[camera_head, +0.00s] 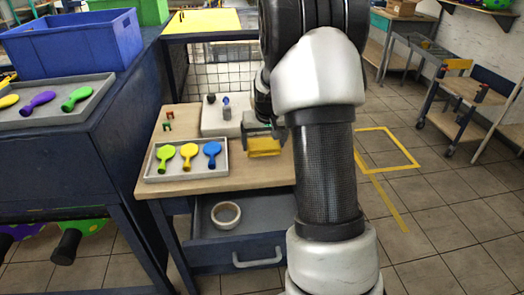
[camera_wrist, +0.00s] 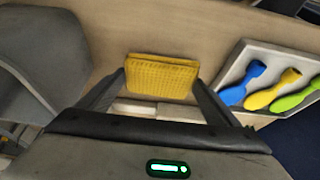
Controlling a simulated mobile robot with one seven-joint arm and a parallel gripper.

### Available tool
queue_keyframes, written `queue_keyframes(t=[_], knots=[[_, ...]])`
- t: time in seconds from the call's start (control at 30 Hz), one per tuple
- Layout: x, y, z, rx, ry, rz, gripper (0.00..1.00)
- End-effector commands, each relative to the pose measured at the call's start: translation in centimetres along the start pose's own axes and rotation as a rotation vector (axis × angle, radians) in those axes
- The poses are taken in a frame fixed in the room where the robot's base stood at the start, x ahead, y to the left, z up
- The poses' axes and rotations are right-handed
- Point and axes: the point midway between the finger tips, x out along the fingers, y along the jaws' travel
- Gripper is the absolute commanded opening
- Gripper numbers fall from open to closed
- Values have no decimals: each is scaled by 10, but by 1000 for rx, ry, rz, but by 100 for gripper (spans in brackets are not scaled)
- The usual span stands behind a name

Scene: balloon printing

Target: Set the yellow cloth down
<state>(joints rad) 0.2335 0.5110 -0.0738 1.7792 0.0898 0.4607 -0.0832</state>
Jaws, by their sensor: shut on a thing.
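The folded yellow cloth (camera_head: 264,147) is at the right part of the small wooden workbench (camera_head: 240,174). My gripper (camera_head: 262,134) is right above it, partly hidden by my arm. In the wrist view the cloth (camera_wrist: 162,68) sits between the two fingertips of my gripper (camera_wrist: 160,88), which is shut on it. The cloth's ribbed face shows and its lower edge is between the fingers. I cannot tell whether it touches the bench top.
A grey tray (camera_head: 156,177) with green, yellow and blue balloon-shaped pieces lies left of the cloth. A pale block (camera_head: 213,128) with small items stands behind. The drawer (camera_head: 205,238) below is open, holding a round bowl (camera_head: 226,214). Bare wood shows around the cloth.

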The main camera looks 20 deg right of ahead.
Motion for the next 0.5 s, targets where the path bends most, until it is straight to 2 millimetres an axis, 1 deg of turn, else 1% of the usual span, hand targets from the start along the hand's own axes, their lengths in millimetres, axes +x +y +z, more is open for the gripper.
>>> queue_keyframes(t=[0.2,0.27,0.5], knots=[[27,0,12,0,-3,0,64],[32,0,14,0,-2,0,64],[33,0,14,0,0,0,64]])
